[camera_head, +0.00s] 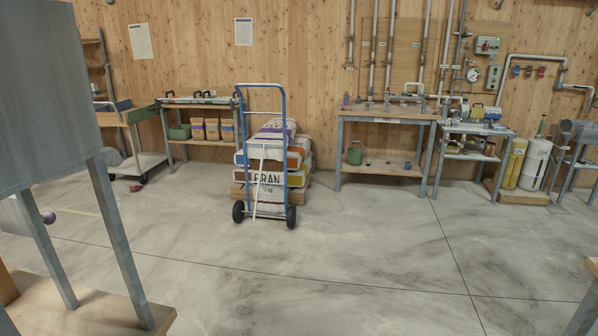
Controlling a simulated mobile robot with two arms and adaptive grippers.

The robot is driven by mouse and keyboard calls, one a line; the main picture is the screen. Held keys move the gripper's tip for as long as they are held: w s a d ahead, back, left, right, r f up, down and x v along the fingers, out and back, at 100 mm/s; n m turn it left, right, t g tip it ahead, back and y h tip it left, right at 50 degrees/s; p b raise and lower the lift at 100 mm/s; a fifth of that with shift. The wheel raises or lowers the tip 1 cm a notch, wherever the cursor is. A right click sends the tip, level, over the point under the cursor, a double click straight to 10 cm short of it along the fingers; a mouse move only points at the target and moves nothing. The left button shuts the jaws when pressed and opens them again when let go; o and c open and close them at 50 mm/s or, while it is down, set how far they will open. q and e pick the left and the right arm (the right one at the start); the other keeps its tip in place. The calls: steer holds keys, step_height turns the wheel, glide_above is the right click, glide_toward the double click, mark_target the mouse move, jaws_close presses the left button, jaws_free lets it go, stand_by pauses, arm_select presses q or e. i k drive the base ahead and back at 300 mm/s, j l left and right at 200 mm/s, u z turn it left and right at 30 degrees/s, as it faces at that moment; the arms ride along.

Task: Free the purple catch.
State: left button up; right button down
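A small round purple knob (48,217) shows at the far left, low beside a grey leg of a large grey metal machine (45,90). It may be the purple catch; it is too small and too much at the edge to tell how it is set. A rounded grey part behind the leg is mostly cut off by the picture edge. Neither of my grippers is in the head view.
The machine's legs stand on a wooden base (98,305). A blue hand truck (238,150) stands by stacked sacks (268,178) at the back. Workbenches (385,117) line the wooden wall. The concrete floor (350,260) in the middle is clear. A table corner shows at lower right.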

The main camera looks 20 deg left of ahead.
mark_target(47, 218)
steer(key=i+u, duration=0.2)
steer(key=i, duration=0.4)
steer(key=i+u, duration=0.25)
steer(key=i, duration=0.35)
steer(key=i+l+u, duration=0.2)
steer(key=i, duration=0.35)
steer(key=i+u, duration=0.2)
steer(key=u, duration=0.25)
steer(key=i+u, duration=0.25)
steer(key=u, duration=0.25)
steer(key=i+u, duration=0.2)
steer(key=u, duration=0.25)
steer(key=i+l+u, duration=0.2)
steer(key=u, duration=0.25)
steer(key=i+u, duration=0.25)
steer(key=u, duration=0.25)
steer(key=i+l+u, duration=0.15)
steer(key=u, duration=0.35)
steer(key=i+l+u, duration=0.25)
steer(key=u, duration=0.25)
